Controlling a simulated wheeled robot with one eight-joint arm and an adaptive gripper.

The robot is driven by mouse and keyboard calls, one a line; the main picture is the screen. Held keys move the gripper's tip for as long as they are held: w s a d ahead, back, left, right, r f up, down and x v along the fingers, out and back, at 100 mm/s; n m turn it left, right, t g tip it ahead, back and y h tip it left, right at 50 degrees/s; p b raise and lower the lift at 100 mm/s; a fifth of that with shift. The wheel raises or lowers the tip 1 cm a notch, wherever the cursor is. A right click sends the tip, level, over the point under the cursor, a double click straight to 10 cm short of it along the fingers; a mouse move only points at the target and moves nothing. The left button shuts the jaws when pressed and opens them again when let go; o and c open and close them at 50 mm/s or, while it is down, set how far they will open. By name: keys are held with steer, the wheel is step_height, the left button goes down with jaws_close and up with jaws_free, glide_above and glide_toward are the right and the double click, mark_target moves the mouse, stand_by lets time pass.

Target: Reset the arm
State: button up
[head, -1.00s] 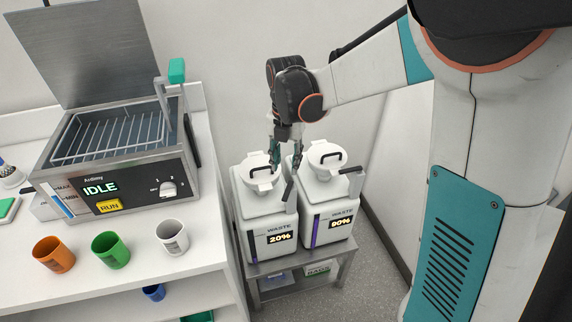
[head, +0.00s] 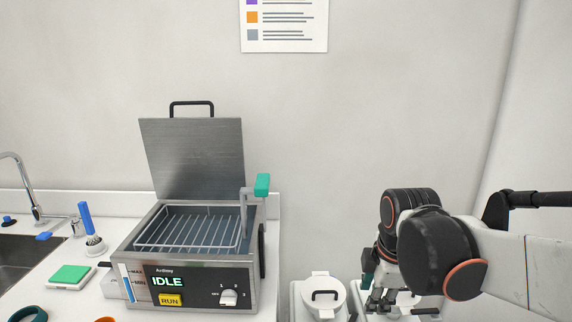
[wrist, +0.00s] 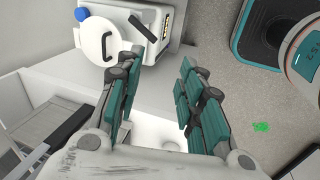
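My gripper (head: 378,290) is at the lower right of the head view, in front of and above the waste containers. In the wrist view its two teal-padded fingers (wrist: 157,85) stand apart with nothing between them. A white waste container with a round lid and black handle (head: 322,296) is left of the gripper in the head view. A second waste container (head: 402,312) is mostly hidden behind the gripper.
The metal bath (head: 190,288) stands on the bench with its lid open, its rack inside, reading IDLE. A sink (head: 15,262), a blue-handled brush (head: 85,222) and a green pad (head: 70,273) are to the left. Cup rims show at the bottom edge.

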steer(key=s+d+r+m+t, duration=0.1)
steer(key=s+m+t, duration=0.3)
steer(key=s+m, duration=0.8)
steer(key=m, duration=0.5)
steer(key=shift+d, duration=0.15)
steer(key=shift+r, duration=0.15)
steer(key=shift+c, duration=0.7)
